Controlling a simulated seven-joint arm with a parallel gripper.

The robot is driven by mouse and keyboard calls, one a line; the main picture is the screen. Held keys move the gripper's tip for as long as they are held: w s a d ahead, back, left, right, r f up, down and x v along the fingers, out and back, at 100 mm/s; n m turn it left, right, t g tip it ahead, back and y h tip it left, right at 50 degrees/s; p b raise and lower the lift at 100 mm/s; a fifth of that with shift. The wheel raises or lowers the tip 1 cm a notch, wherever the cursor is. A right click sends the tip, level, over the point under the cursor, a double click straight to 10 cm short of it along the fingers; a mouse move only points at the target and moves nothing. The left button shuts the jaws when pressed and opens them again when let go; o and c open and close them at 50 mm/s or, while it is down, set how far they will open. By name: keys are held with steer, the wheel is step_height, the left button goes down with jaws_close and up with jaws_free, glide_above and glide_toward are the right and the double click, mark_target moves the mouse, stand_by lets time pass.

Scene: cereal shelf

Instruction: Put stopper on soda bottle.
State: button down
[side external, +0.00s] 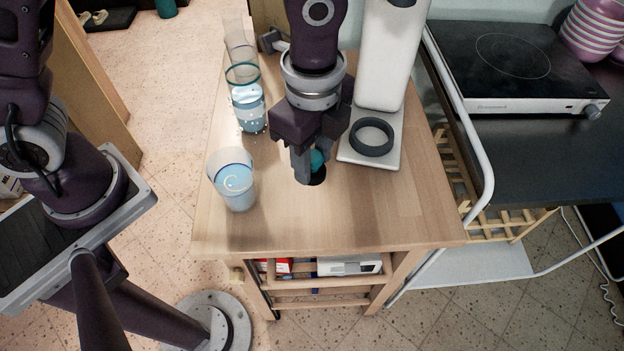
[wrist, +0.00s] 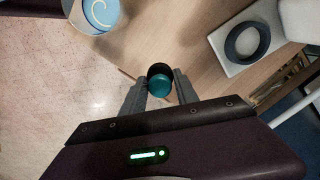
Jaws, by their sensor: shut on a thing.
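My gripper (side external: 308,168) is shut on the stopper, a small teal piece (side external: 318,158) with a black disc-like part at its lower end. In the wrist view the teal round end (wrist: 159,85) sits between the fingertips, with the black part just beyond it. The stopper is low over the wooden table top; I cannot tell whether it touches it. A tall clear bottle (side external: 248,106) with a teal ring and pale blue fizzy liquid, likely the soda bottle, stands upright to the left and behind my gripper. Nothing is held at its mouth.
A clear glass (side external: 233,189) of blue drink stands left of my gripper; it also shows in the wrist view (wrist: 97,12). A white machine (side external: 386,55) with a black ring (side external: 372,137) stands close on the right. The table's (side external: 340,225) front is clear.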

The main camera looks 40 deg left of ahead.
steer(key=w+a+r+n, duration=0.9)
steer(key=a+r+n, duration=0.3)
steer(key=a+r, duration=0.15)
steer(key=s+a+r+n, duration=0.2)
steer(key=a+r+n, duration=0.7)
steer(key=a, duration=0.2)
steer(key=shift+s+d+f, duration=0.1)
steer(key=shift+d+f, duration=0.05)
steer(key=shift+f, duration=1.5)
steer(key=shift+s+d+f, duration=0.1)
steer(key=shift+f, duration=1.55)
steer(key=shift+f, duration=0.1)
steer(key=c, duration=0.9)
jaws_free()
steer(key=shift+o, duration=0.4)
steer(key=o, duration=0.4)
